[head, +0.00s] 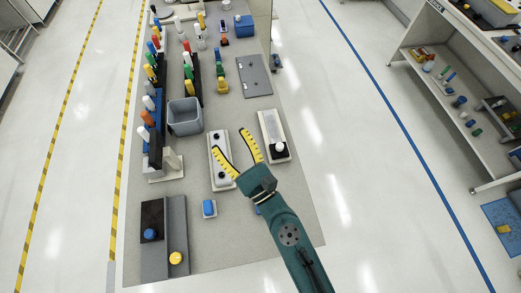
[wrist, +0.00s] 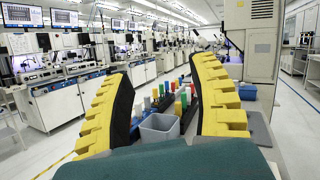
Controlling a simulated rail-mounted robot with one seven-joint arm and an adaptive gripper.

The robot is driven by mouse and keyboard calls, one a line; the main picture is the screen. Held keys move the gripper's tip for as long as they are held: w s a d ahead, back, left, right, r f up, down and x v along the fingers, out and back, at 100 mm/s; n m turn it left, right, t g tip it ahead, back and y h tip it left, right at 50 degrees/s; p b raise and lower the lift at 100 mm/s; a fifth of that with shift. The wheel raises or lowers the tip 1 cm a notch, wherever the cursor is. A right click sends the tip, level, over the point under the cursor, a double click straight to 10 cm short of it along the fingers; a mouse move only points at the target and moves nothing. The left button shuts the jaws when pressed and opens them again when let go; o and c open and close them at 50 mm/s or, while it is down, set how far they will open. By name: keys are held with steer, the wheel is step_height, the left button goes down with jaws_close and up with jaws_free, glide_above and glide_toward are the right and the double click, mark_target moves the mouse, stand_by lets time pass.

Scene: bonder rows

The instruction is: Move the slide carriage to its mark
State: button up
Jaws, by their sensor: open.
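My gripper (head: 231,143) is open and empty, its two yellow fingers spread above the worktable. It also shows in the wrist view (wrist: 160,72), with nothing between its fingers. What looks like the slide is a pale base (head: 268,119) with a grey track, right of my fingertips. A dark block with a white round knob (head: 280,147), likely the slide carriage, sits at its near end. My gripper is apart from it, to its left. I cannot make out the mark. A white box (head: 217,174) with round knobs lies below my fingers, partly hidden by them.
A grey open bin (head: 185,116) stands left of my gripper, near racks of coloured-topped bottles. A dark and grey fixture with blue and yellow knobs (head: 176,258) is at the near left. A grey flat plate (head: 254,76) lies further back.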

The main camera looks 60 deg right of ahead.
mark_target(281, 149)
steer(key=s+d+f+m+g+h+b, duration=0.1)
steer(key=s+d+f+m+g+b, duration=0.1)
steer(key=s+f, duration=0.3)
steer(key=s+d+f+m+g+h+b, duration=0.2)
steer(key=s+f+g+b, duration=0.1)
steer(key=f, duration=1)
steer(key=s+d+f+m+g+h+b, duration=0.1)
steer(key=s+d+f+m+g+b, duration=0.1)
steer(key=s+f, duration=0.5)
steer(key=shift+s+d+f+m+b, duration=0.2)
steer(key=shift+d+f+b, duration=0.1)
steer(key=shift+f+b, duration=0.3)
steer(key=shift+s+d+f+m+b, duration=0.15)
steer(key=shift+d+f+m+b, duration=0.2)
steer(key=shift+f, duration=0.35)
steer(key=shift+s+d+g+h, duration=0.2)
steer(key=shift+s+g+h, duration=0.1)
steer(key=shift+g, duration=0.1)
steer(key=p+x, duration=0.1)
steer(key=x, duration=0.7)
steer(key=p+x, duration=0.1)
steer(key=x, duration=0.7)
steer(key=shift+w+d+r, duration=0.15)
steer(key=shift+w+r, duration=0.05)
steer(key=shift+w, duration=0.1)
jaws_close()
